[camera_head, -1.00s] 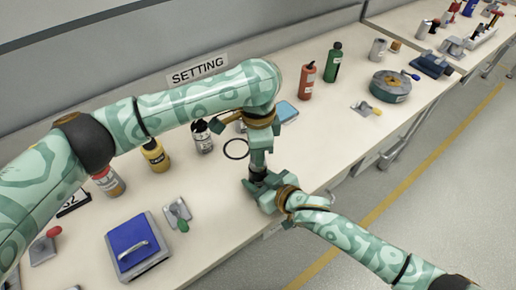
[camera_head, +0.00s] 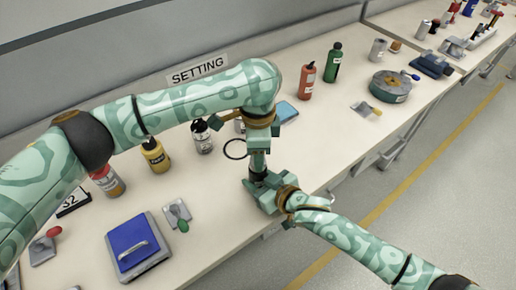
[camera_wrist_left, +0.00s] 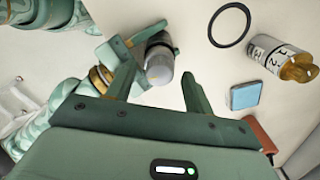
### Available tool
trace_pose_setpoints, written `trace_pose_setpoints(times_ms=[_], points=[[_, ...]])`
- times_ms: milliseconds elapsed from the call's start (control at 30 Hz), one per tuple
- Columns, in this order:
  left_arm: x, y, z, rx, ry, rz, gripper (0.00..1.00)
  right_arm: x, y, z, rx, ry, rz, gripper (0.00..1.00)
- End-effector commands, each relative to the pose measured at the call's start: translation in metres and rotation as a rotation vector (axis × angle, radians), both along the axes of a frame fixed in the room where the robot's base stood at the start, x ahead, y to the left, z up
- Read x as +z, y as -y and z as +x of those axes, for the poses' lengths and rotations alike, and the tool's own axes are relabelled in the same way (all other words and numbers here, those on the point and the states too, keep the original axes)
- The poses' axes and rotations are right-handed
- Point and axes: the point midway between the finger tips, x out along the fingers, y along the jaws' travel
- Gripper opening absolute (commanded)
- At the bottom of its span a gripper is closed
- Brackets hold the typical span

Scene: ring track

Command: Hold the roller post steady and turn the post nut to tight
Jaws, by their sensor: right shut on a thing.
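The roller post (camera_wrist_left: 160,44) is a short dark cylinder standing upright at the bench's front part; the head view shows only a dark bit of it. The post nut (camera_wrist_left: 159,67) is the pale grey piece at its top. My right gripper (camera_head: 262,186) is shut on the post from the front right; its jaws also show beside the post in the left wrist view (camera_wrist_left: 143,38). My left gripper (camera_head: 258,162) points down from above. In the left wrist view its two fingers (camera_wrist_left: 160,84) are apart, with the nut between them and gaps showing on both sides.
A black ring (camera_head: 236,149) lies flat behind the post, near a white-labelled bottle (camera_head: 202,138) and a blue box (camera_head: 286,111). A blue-topped block with a handle (camera_head: 132,243) stands at the left front. The bench's front edge is close to the post.

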Motion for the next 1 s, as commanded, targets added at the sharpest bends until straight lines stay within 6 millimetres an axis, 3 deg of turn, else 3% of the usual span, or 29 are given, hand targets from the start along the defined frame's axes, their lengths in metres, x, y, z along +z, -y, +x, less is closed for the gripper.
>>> trace_pose_setpoints(times_ms=[167, 267, 700, 1000], points=[[0.003, 0.000, 0.000, 0.000, 0.001, 0.000, 0.52, -0.001, 0.000, 0.000, 0.000, -0.002, -0.001, 0.13], [0.015, 0.000, 0.001, -0.001, 0.003, 0.000, 0.52, -0.001, 0.000, 0.000, 0.000, -0.002, -0.001, 0.13], [0.107, -0.001, 0.002, 0.000, 0.003, 0.000, 0.52, -0.001, 0.000, 0.000, 0.000, -0.002, -0.001, 0.13], [0.120, -0.001, 0.001, 0.001, -0.001, 0.000, 0.52, -0.001, 0.000, 0.000, 0.000, -0.002, -0.001, 0.13]])
